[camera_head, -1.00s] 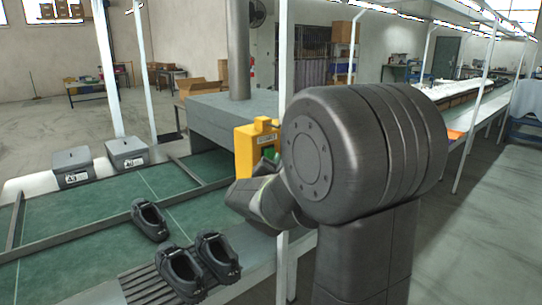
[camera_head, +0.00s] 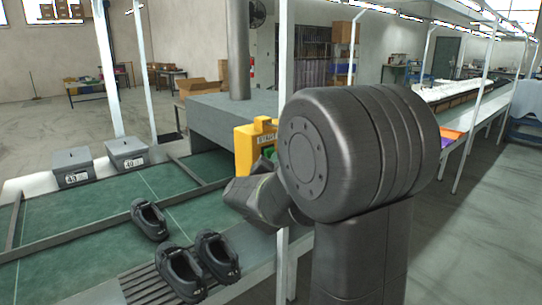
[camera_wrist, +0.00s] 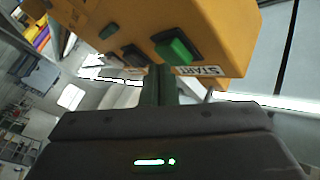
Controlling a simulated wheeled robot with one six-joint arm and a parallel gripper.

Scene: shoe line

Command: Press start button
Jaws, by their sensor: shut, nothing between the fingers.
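A yellow control box (camera_head: 243,152) stands at the edge of the line in the head view, partly hidden by my arm. A green button (camera_wrist: 174,49) shows on it in the wrist view, with a white START label (camera_wrist: 198,71) beside it. A dark button (camera_wrist: 134,57) sits to its left. My gripper (camera_wrist: 162,75) is shut and empty, its fingers pointing at the box just below the green button. I cannot tell whether they touch the box. In the head view my arm hides the fingertips.
Black shoes (camera_head: 150,219) lie on the green line surface and its front rack. Two grey boxes (camera_head: 127,153) stand at the back left. A white upright post (camera_head: 283,80) stands close to my arm.

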